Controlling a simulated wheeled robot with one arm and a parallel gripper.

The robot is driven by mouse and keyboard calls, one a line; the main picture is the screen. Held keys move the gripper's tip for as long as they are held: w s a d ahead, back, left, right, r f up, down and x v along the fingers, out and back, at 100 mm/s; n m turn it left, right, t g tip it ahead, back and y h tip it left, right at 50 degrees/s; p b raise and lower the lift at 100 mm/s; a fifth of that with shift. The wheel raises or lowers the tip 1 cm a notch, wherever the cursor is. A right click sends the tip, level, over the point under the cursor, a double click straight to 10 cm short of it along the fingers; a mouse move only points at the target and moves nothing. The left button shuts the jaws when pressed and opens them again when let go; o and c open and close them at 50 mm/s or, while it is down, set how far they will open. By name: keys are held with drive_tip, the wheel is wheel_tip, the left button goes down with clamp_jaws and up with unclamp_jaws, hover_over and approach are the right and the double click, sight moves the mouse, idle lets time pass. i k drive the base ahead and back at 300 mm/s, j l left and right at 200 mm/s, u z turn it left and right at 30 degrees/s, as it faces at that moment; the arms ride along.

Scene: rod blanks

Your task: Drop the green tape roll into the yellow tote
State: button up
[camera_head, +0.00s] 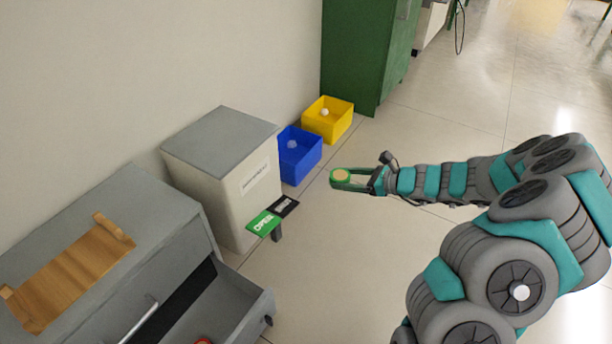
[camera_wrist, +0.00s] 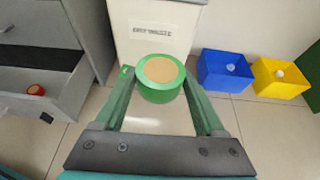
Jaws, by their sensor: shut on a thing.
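The green tape roll (camera_wrist: 159,85) has a tan centre and sits between the fingertips of my gripper (camera_wrist: 160,92) in the wrist view. My gripper is shut on it. In the head view my gripper (camera_head: 350,180) holds the tape roll (camera_head: 341,175) out in the air over the floor. The yellow tote (camera_head: 343,123) stands on the floor against the wall, up and left of my gripper in the head view, with a small white ball inside. In the wrist view the yellow tote (camera_wrist: 285,86) is at the far right.
A blue tote (camera_head: 296,172) with a small pale item stands between the yellow tote and a white bin (camera_head: 212,197) with a grey top. A green OPEN sign (camera_head: 264,223) juts from the bin. A grey cabinet (camera_head: 165,220) has an open drawer. A green cabinet (camera_head: 362,60) stands behind the totes.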

sight(335, 120)
drive_tip(key=i+l+u, duration=0.25)
drive_tip(key=i+l, duration=0.35)
drive_tip(key=i, duration=0.2)
drive_tip(key=i+l+u, duration=0.2)
drive_tip(key=i+l, duration=0.55)
drive_tip(key=i+l+u, duration=0.25)
drive_tip(key=i+l, duration=0.45)
drive_tip(key=l, duration=0.2)
